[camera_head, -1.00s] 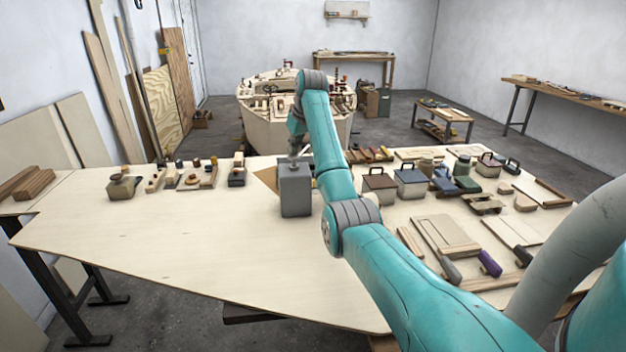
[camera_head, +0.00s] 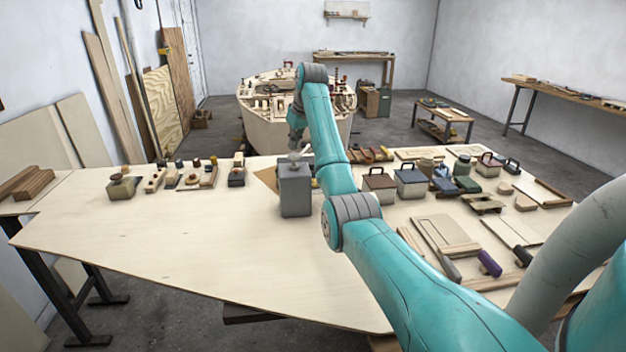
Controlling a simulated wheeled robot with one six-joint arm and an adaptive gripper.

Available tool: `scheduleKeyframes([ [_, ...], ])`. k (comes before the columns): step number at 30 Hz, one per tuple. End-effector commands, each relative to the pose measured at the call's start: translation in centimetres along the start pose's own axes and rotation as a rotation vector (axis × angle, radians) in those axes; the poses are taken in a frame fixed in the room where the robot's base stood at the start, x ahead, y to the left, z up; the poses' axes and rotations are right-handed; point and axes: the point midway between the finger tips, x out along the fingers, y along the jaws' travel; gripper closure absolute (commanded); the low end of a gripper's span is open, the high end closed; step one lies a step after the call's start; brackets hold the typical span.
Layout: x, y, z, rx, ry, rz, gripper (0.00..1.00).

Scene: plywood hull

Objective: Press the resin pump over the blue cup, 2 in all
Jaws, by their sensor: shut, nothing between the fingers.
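A grey block-shaped container (camera_head: 295,190) stands upright on the plywood table, left of my arm; it looks like the resin pump's body. My gripper (camera_head: 297,146) is at the pump top, pointing down. It looks shut with nothing in it; whether it touches the top is too small to tell. No blue cup can be made out clearly; the area behind the container and arm is hidden.
The plywood table (camera_head: 170,235) is bare at front left. Several small tools and blocks line its back left. Lidded boxes (camera_head: 411,182), jars, wooden frames and a purple-handled tool (camera_head: 489,263) crowd the right. A wooden hull (camera_head: 262,130) stands behind.

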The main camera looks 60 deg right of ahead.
Motion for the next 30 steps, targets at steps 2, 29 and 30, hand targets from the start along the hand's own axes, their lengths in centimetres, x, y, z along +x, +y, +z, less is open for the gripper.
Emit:
scheduleKeyframes([
  [2,0.1,0.0,0.1,0.0,0.0,0.0,1.0],
  [29,2.6,0.0,1.1,0.0,-0.001,0.0,1.0],
  [30,2.8,0.0,1.2,0.0,-0.001,0.0,1.0],
])
